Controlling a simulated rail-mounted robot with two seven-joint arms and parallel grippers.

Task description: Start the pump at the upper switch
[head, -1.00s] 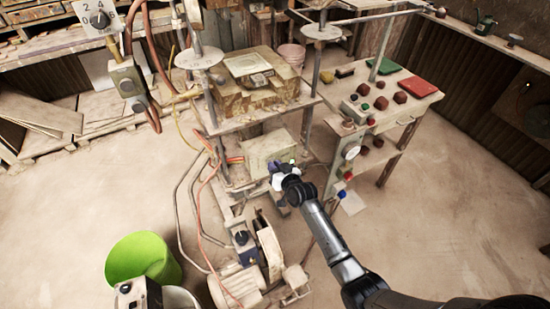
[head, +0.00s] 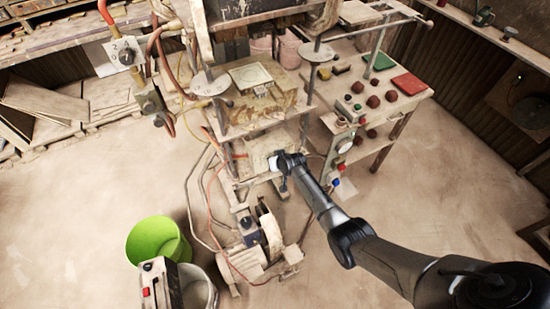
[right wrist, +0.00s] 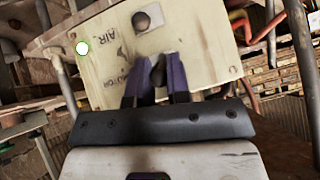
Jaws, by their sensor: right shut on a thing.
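The cream switch box (head: 257,160) is low in the press frame. In the right wrist view the box (right wrist: 190,65) fills the top middle. It has a dark knob (right wrist: 142,21) by the word AIR, a lit whitish-green lamp (right wrist: 82,48), and a second, partly hidden label. My right gripper (head: 277,162) is at the box front. In the wrist view its purple fingers (right wrist: 156,80) are shut on a dark switch (right wrist: 158,70), below the AIR knob in that picture. The pump motor (head: 243,262) is on the floor. My left gripper is not in view.
The press table (head: 255,120) is above the box. A side bench (head: 412,102) with dark lumps stands right. A green bucket (head: 155,240) and a grey box with a red button (head: 146,292) are front left. Hoses run left of the frame. The right floor is open.

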